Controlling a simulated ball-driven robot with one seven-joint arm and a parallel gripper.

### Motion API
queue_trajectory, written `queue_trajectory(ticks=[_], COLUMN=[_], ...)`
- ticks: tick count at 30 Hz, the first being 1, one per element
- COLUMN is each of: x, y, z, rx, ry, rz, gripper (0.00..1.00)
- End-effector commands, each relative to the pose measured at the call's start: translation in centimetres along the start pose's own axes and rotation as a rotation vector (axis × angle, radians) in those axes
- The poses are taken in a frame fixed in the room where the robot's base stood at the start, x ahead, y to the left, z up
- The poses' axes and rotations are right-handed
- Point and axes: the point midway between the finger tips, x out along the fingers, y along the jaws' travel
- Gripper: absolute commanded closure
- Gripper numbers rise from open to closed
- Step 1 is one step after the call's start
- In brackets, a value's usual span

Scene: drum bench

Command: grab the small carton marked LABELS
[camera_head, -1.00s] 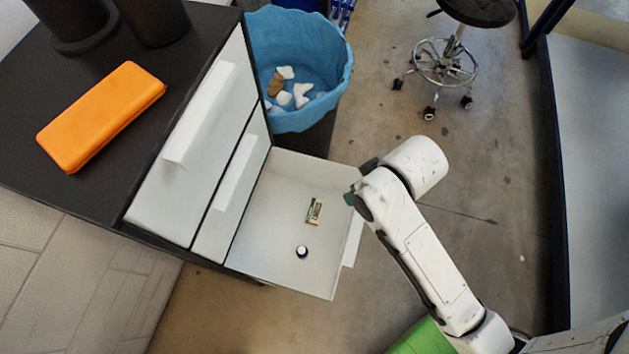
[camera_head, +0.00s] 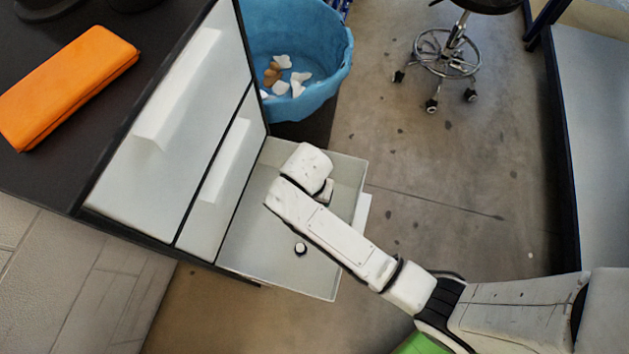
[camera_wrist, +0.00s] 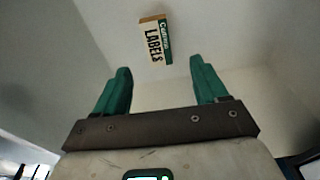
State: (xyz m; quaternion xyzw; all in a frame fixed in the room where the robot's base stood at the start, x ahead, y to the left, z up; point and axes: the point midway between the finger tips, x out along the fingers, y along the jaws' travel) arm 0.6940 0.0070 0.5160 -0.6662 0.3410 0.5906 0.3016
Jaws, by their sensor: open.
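The small carton marked LABELS (camera_wrist: 155,42) lies on the floor of the open white drawer (camera_head: 318,278). It is cream and green with black lettering. In the wrist view it sits beyond my fingertips and roughly between their lines, a little left of the middle. My gripper (camera_wrist: 160,78) has its two green fingers spread apart, with nothing between them. In the head view my arm is over the drawer and covers most or all of the carton, and my fingers cannot be made out there.
A small round dark-and-white item (camera_head: 300,249) stands in the drawer, left of my arm. A blue bin (camera_head: 318,100) with crumpled scraps is behind the drawer. An orange case (camera_head: 65,88) lies on the black cabinet top. A wheeled stool (camera_head: 447,55) stands at the back right.

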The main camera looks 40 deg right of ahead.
Motion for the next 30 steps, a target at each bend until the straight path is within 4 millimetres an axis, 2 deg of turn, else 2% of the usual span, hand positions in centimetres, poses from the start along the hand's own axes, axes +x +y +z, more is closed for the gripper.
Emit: queue_trajectory(ticks=[1,3,13,21,30], x=[1.2,2.1,4.3,8.1,8.5], y=[0.1,0.0,0.1,0.4,0.4], z=[0.1,0.1,0.1,0.3,0.2], rx=[-0.001,-0.001,-0.003,-0.003,-0.003], ry=[-0.001,0.0,-0.001,-0.001,0.0], rz=[0.002,0.001,0.0,0.001,-0.002], gripper=[0.28,0.28,0.28,0.28,0.29])
